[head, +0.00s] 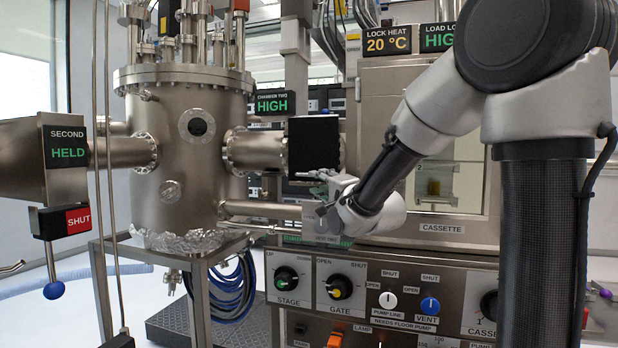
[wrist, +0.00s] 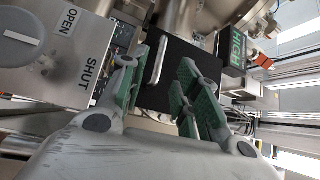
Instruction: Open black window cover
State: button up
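The black window cover (head: 313,143) is a flat, dark square panel at the right end of the chamber's side tube in the head view. In the wrist view the black cover (wrist: 182,62) fills the middle, with a pale bar handle (wrist: 157,60) on its face. No opening shows behind it. My gripper (wrist: 162,84) is open, with its green-padded fingers to either side of the handle in the picture. I cannot tell how far the fingertips are from it. In the head view my gripper (head: 322,176) is just below the cover, partly hidden by my wrist.
A steel chamber (head: 185,185) stands left, with a tube below the cover. The cassette box (head: 440,225) is close on the right. A control panel with knobs, including the GATE knob (head: 338,287), lies below. A CHAMBER TWO sign (head: 272,102) hangs left of the cover.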

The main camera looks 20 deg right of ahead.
jog(key=x, duration=0.7)
jog(key=shift+w, duration=0.35)
jog(key=shift+r, duration=0.1)
grip_shut()
